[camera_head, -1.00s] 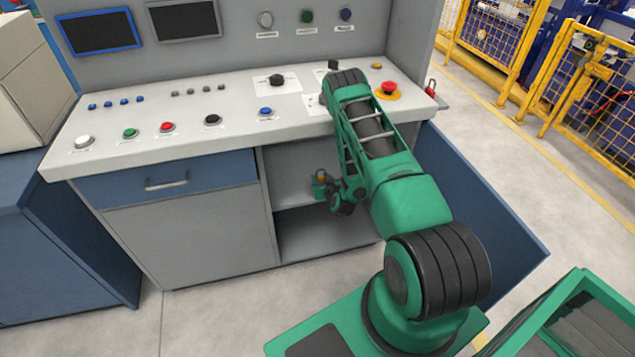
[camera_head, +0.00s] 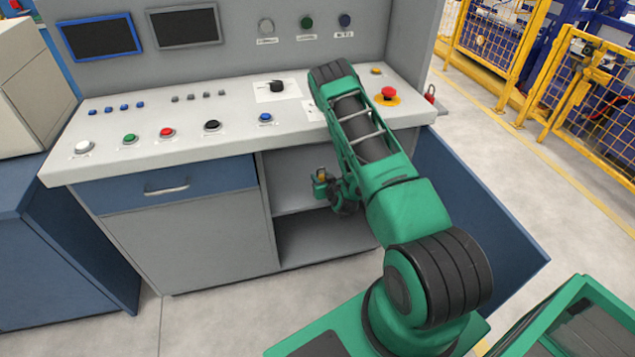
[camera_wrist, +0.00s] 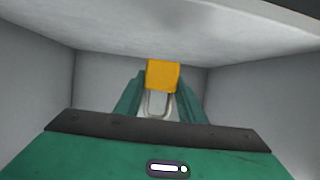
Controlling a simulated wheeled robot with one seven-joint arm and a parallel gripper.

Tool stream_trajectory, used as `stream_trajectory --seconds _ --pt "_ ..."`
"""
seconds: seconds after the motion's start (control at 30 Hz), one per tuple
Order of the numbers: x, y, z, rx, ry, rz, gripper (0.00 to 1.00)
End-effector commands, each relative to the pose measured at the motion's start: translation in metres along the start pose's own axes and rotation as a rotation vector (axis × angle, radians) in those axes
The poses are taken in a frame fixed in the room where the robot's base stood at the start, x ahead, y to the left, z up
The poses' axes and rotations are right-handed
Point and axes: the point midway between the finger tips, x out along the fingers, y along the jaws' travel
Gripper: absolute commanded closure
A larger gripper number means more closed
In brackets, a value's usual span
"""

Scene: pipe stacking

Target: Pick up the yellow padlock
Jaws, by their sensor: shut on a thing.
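The yellow padlock (camera_wrist: 162,75) is between my gripper's two green fingers in the wrist view, with its grey shackle toward the camera. My gripper (camera_wrist: 160,98) is shut on it. Whether the padlock touches the shelf is too small to tell.
The compartment has grey walls and a shelf (camera_head: 300,202) near my gripper. The console top (camera_head: 190,138) with its buttons lies above. An open blue door (camera_head: 480,195) stands to the right of my arm. A red padlock (camera_head: 430,92) hangs at the console's right end.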

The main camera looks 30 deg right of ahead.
Motion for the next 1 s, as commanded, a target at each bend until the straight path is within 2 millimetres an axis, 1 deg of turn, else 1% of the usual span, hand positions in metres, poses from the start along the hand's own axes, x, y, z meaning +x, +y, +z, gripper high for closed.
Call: stream_trajectory --seconds 0.1,0.2,0.37,0.47,0.57,0.67,0.77,1.0 --pt "-0.015 -0.002 -0.003 -0.006 0.000 -0.002 0.88" --pt "-0.024 -0.003 -0.001 -0.007 -0.004 -0.004 0.88" --pt "-0.039 -0.003 -0.008 -0.009 0.004 -0.003 0.88" --pt "-0.048 -0.002 -0.003 -0.008 -0.006 -0.004 0.88" --pt "-0.057 -0.002 -0.005 -0.010 -0.005 -0.004 0.88" --pt "-0.065 -0.002 -0.010 -0.012 0.003 -0.005 0.88" --pt "-0.076 0.000 -0.008 -0.013 -0.003 -0.003 0.88" --pt "-0.098 0.001 -0.013 -0.008 0.000 -0.003 0.88"
